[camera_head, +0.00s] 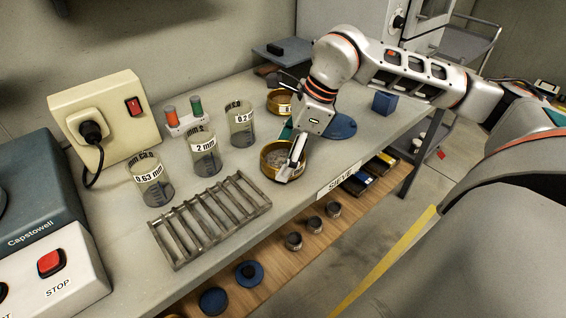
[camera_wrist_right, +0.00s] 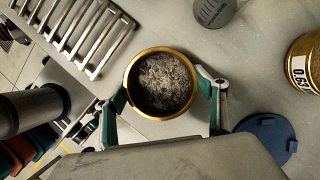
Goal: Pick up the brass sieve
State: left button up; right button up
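A round brass sieve (camera_head: 272,150), filled with grey grainy material, stands on the bench near its front edge. It is in the middle of the right wrist view (camera_wrist_right: 162,113). My right gripper (camera_head: 287,160) is down at the sieve, with one finger on each side of its wall. In the right wrist view the fingers (camera_wrist_right: 162,95) lie very close to the rim on both sides. Whether both pads press on it is not clear. A second brass sieve (camera_head: 279,104) stands farther back, partly behind my right arm; its label shows in the right wrist view (camera_wrist_right: 300,66). My left gripper is not in view.
A metal rack (camera_head: 212,217) lies left of the sieve. Labelled beakers (camera_head: 205,153) stand behind the rack. A blue disc (camera_head: 342,127) lies right of the sieve. A lower wooden shelf (camera_head: 275,263) holds small containers. A socket box (camera_head: 103,115) stands at the back left.

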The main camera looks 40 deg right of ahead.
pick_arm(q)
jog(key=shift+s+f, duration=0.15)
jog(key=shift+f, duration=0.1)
pick_arm(e)
jog(key=shift+r, duration=0.1)
pick_arm(q)
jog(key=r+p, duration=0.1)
jog(key=p, duration=0.1)
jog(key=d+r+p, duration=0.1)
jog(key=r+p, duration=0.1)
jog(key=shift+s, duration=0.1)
pick_arm(e)
notch_tip(320, 180, up, 20)
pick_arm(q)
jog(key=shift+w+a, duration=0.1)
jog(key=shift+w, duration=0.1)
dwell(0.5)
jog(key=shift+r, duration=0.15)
